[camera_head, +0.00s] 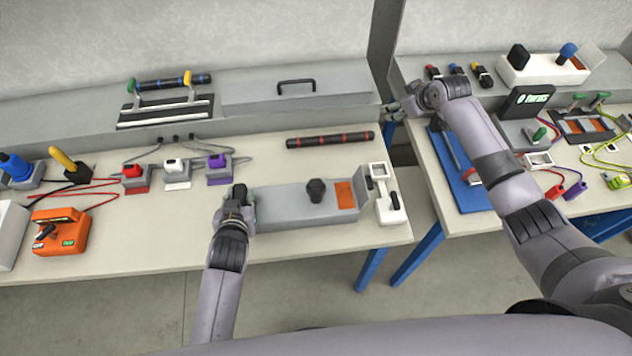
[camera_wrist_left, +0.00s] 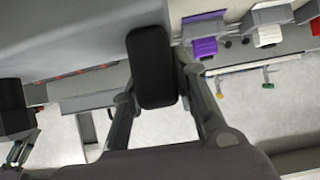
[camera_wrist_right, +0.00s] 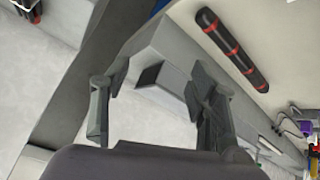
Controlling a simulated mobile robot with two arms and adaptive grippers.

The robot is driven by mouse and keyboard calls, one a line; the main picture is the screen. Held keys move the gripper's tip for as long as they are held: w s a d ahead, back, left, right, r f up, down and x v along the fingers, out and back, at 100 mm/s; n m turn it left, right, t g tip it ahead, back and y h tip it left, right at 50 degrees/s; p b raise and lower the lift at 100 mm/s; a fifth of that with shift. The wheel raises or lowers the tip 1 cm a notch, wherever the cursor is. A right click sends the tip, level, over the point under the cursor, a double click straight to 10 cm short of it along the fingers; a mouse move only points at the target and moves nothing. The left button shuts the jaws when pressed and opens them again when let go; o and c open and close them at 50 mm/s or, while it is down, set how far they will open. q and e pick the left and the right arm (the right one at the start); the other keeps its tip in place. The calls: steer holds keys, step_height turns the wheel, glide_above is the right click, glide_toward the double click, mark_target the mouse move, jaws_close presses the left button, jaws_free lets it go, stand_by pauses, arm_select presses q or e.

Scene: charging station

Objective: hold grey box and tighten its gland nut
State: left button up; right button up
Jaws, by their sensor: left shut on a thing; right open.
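The grey box (camera_head: 285,207) lies on the left bench near its front edge. It has a black knob (camera_head: 316,190) and an orange panel (camera_head: 345,195) on top. My left gripper (camera_head: 238,207) is at the box's left end, shut on a black rounded part (camera_wrist_left: 152,65) there, which shows between its fingers in the left wrist view. I cannot tell which part is the gland nut. My right gripper (camera_head: 408,103) is open and empty, by the gap between the benches. Its spread fingers (camera_wrist_right: 155,105) show in the right wrist view, with nothing between them.
A white bracket (camera_head: 390,207) stands at the box's right end. A black bar with red bands (camera_head: 330,140) lies behind the box. Red, white and purple connectors (camera_head: 178,172) and an orange device (camera_head: 60,232) are to the left. The right bench carries a blue mat (camera_head: 460,180) and cables.

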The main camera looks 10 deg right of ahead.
steer(key=s+a+r+n+g+y, duration=0.1)
steer(key=s+a+r+n, duration=0.15)
steer(key=a, duration=0.45)
steer(key=s+a+r+n+g+y, duration=0.1)
steer(key=a+n+g, duration=0.15)
steer(key=a, duration=0.45)
steer(key=n+g+h, duration=0.4)
steer(key=n, duration=0.8)
glide_toward(316, 185)
step_height(316, 185, down, 10)
steer(key=shift+w+d+r, duration=0.15)
steer(key=shift+w, duration=0.05)
steer(key=shift+c, duration=0.6)
steer(key=c, duration=1.1)
steer(key=shift+o, duration=0.2)
